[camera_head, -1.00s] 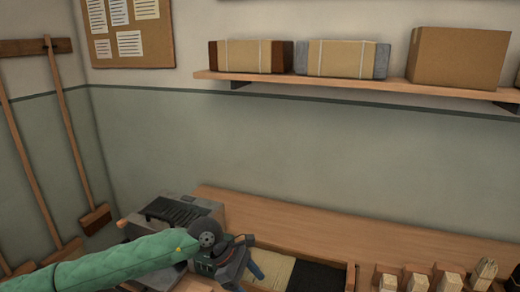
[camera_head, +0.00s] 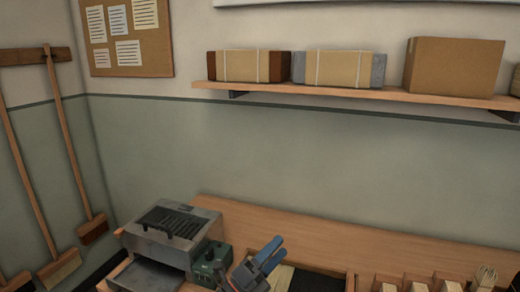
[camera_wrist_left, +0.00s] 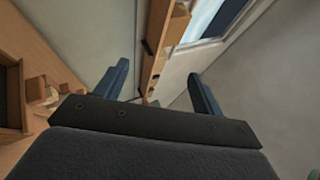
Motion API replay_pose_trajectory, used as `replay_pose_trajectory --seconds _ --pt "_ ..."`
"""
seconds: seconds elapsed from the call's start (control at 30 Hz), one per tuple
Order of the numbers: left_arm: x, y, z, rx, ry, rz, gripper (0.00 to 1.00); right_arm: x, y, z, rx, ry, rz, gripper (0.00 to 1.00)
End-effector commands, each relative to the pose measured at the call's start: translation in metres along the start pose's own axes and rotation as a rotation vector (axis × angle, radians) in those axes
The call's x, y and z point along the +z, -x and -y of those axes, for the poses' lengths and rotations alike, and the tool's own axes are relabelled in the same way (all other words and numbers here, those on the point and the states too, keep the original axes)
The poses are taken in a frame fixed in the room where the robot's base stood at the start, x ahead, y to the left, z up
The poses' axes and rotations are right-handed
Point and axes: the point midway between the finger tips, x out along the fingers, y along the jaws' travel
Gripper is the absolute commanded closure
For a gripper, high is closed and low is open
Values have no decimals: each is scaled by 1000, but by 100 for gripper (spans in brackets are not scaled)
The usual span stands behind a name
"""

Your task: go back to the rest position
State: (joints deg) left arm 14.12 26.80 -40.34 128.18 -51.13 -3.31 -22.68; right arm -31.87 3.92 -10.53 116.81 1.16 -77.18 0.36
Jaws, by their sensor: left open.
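My left gripper (camera_head: 268,255) shows at the bottom middle of the head view, its blue fingers raised above the front of the workbench. In the left wrist view its two blue fingers (camera_wrist_left: 160,90) stand wide apart with nothing between them. The fingers are clear of the bench and of the things on it. My right gripper is in neither view.
A grey metal machine (camera_head: 172,232) with a dark grille and a green box (camera_head: 211,262) stand on the bench (camera_head: 330,235), left of my gripper. Several brush blocks (camera_head: 416,284) stand at right. A wall shelf (camera_head: 350,94) holds wrapped bundles and a carton (camera_head: 453,67).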

Motion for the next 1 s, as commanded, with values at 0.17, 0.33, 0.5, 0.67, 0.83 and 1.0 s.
replay_pose_trajectory --seconds 0.17,0.33,0.5,0.67,0.83,1.0 --pt "36 34 -21 92 252 285 32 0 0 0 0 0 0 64" --pt "60 84 -51 197 486 551 32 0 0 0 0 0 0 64" --pt "70 148 -86 315 712 816 32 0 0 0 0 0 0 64" --pt "60 218 -116 440 915 1060 32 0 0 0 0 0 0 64" --pt "33 297 -138 585 1113 1318 32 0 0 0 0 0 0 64" --pt "-4 366 -146 723 1271 1539 32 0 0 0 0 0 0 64"
